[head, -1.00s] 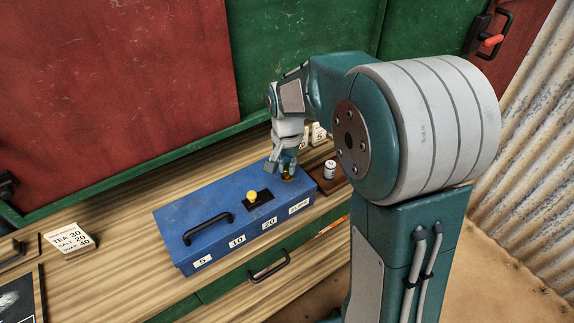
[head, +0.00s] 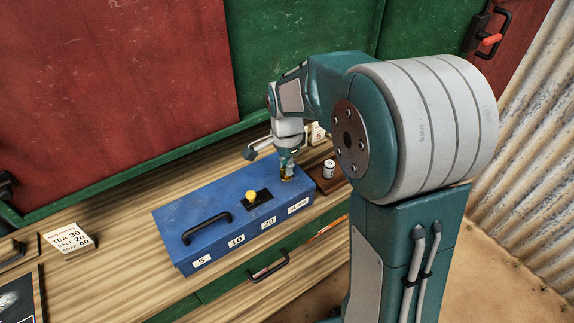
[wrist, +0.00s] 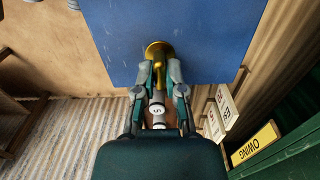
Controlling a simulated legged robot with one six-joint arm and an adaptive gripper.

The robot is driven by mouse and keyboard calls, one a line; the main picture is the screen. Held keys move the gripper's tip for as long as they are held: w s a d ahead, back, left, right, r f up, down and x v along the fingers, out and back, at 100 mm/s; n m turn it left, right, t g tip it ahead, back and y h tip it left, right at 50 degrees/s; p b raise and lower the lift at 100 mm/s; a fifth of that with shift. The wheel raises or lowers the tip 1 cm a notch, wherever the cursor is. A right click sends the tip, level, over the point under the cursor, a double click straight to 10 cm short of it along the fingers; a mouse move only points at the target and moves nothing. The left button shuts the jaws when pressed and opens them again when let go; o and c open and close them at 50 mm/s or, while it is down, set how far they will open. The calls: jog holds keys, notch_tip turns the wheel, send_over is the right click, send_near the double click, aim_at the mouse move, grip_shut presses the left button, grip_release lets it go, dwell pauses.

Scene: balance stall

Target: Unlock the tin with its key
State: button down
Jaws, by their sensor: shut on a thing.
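The blue tin (head: 190,225) lies shut on the wooden counter, with a black handle and number labels on its front edge. A yellow knob (head: 251,196) stands on a black plate on its lid. My gripper (head: 287,172) points down over the tin's right end. In the wrist view my gripper (wrist: 158,72) is shut on a brass key (wrist: 158,62), its shaft between the fingertips. A round brass piece (wrist: 158,47) lies at the key's end, against the blue tin (wrist: 190,25). How deep the key sits in it is hidden.
A white marked weight (head: 329,168) stands on a brown board right of the tin. White number cards (head: 317,133) stand behind my gripper. A price card (head: 69,238) lies left. A drawer handle (head: 268,266) juts out below the counter. The counter between card and tin is clear.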

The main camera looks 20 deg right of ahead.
jog(key=shift+a+f, duration=0.1)
dwell(0.3)
jog(key=c, duration=0.7)
grip_release()
jog(key=shift+a, duration=0.15)
jog(key=shift+r, duration=0.35)
notch_tip(320, 180, up, 11)
jog(key=shift+w+a+r, duration=0.1)
